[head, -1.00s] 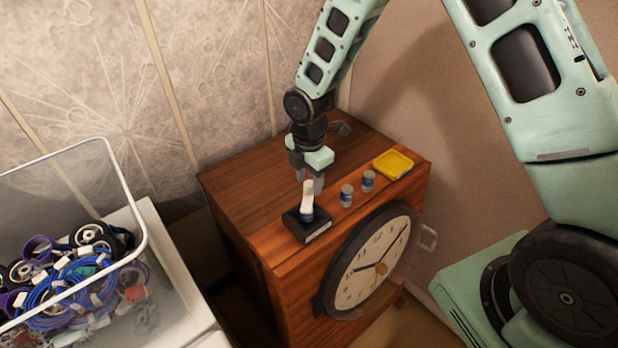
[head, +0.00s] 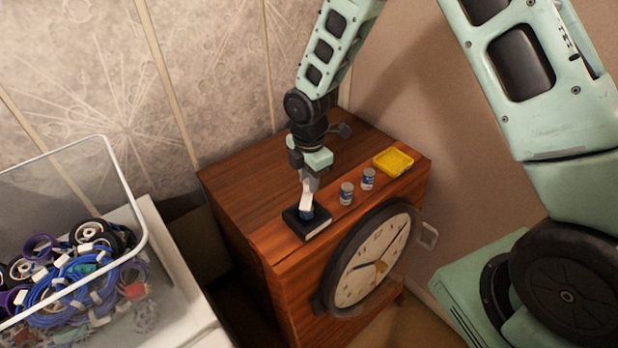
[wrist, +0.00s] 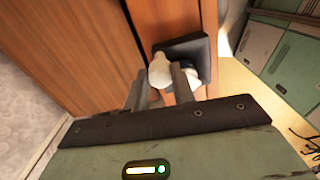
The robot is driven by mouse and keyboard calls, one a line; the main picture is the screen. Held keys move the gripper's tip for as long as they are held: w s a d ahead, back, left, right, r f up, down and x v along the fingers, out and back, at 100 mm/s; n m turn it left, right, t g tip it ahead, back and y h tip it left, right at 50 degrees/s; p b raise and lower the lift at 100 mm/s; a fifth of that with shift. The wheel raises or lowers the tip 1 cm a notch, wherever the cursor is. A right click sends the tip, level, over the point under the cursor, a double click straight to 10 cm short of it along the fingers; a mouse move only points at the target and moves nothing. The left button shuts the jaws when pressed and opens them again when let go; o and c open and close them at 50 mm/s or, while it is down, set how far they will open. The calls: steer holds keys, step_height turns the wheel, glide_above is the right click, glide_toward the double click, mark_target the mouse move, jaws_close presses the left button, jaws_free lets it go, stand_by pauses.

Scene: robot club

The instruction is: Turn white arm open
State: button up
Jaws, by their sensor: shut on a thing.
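The white arm (head: 306,201) rises from a blue collar on a black base block (head: 317,231), near the front edge of the wooden cabinet top. My gripper (head: 308,187) reaches down from above, its fingers closed on the upper part of the white arm and hiding some of it. In the wrist view the white arm's rounded end (wrist: 160,70) shows at the fingertips of my gripper (wrist: 160,88), with the dark base (wrist: 185,46) behind it. The fingers cover part of the arm and collar there.
Two small cans (head: 346,194) (head: 368,179) and a yellow tray (head: 393,162) stand right of the base on the wooden cabinet (head: 250,185). A round clock (head: 372,262) is on its front. A clear bin (head: 120,190) of cables and wheels stands left. The cabinet top's rear left is clear.

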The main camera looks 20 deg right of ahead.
steer(key=m+b, duration=0.1)
steer(key=m, duration=0.3)
steer(key=shift+m, duration=0.3)
steer(key=m+b, duration=0.1)
steer(key=m, duration=0.4)
steer(key=shift+m, duration=0.3)
steer(key=m+b, duration=0.1)
steer(key=m, duration=0.3)
steer(key=shift+m, duration=2.4)
steer(key=o, duration=1)
step_height(320, 180, up, 18)
steer(key=b, duration=0.2)
steer(key=shift+f, duration=0.25)
